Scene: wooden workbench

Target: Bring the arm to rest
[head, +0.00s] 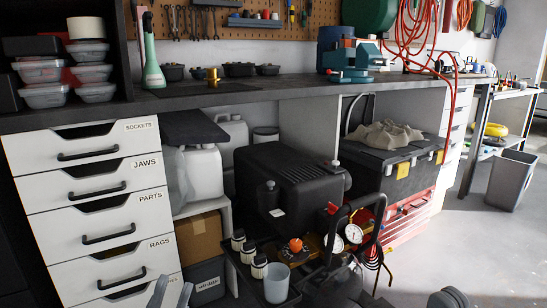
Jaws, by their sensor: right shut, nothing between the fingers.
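My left gripper (172,291) shows at the bottom edge, in front of the white drawer unit. Its two grey fingers stand apart with nothing visible between them, so it is open. My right gripper (449,298) shows only as a small dark part at the bottom edge, over the bare floor at the right. It is shut and holds nothing. Most of both arms is below the picture.
The workbench (215,94) carries a green bottle (152,55), a brass part (213,77) and a teal vise (353,62). A black compressor (290,185) with gauges stands below. A tray (245,275) holds bottles and a cup.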

